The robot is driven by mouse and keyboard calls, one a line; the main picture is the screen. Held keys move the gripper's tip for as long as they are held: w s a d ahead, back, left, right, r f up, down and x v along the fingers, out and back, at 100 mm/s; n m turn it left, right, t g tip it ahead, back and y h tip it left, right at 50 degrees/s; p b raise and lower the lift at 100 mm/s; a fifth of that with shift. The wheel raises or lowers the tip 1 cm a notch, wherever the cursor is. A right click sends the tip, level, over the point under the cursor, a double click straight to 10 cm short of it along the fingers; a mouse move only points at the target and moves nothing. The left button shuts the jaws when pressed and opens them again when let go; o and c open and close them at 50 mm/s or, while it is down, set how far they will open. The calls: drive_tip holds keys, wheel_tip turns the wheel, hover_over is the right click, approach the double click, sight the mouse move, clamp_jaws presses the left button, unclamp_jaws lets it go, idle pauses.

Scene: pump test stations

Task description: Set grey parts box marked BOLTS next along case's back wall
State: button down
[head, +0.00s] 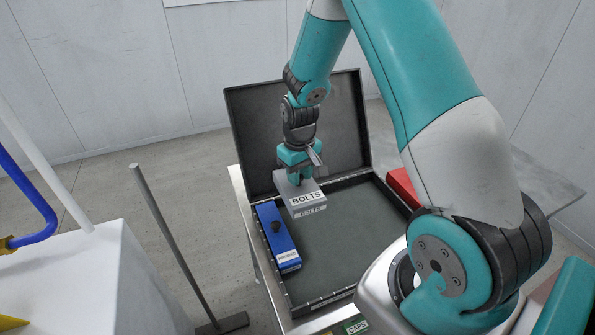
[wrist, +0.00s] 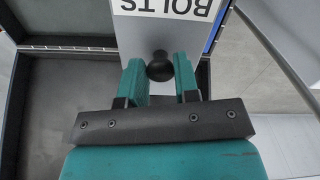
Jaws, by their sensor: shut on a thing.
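The grey parts box marked BOLTS (head: 302,197) is at the back left of the open dark case (head: 345,292), near its back wall. My gripper (head: 296,178) is shut on the box's black knob (wrist: 160,66), which shows between the teal fingers in the wrist view. The box also shows in the wrist view (wrist: 133,40) with its label upside down. A blue box (head: 277,238) with a white label and a dark knob lies along the case's left wall, in front of the grey box. I cannot tell whether the grey box touches the case floor.
The case lid (head: 262,125) stands open at the back. The case floor (head: 350,235) is bare in the middle and right. A red object (head: 402,186) is right of the case, partly behind my arm. A green box marked CAPS (head: 356,327) is at the front. A grey pole (head: 175,245) stands left.

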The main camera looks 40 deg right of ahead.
sight(300, 191)
drive_tip(key=shift+f+b, duration=1.95)
drive_tip(key=shift+f, duration=0.85)
drive_tip(key=shift+s+f, duration=0.1)
drive_tip(key=shift+f, duration=0.05)
drive_tip(key=shift+f+b, duration=1)
drive_tip(key=shift+f, duration=0.55)
drive_tip(key=shift+f, duration=0.1)
drive_tip(key=shift+f+b, duration=0.6)
drive_tip(key=shift+f, duration=0.15)
drive_tip(key=shift+f, duration=0.3)
drive_tip(key=c, duration=0.8)
unclamp_jaws()
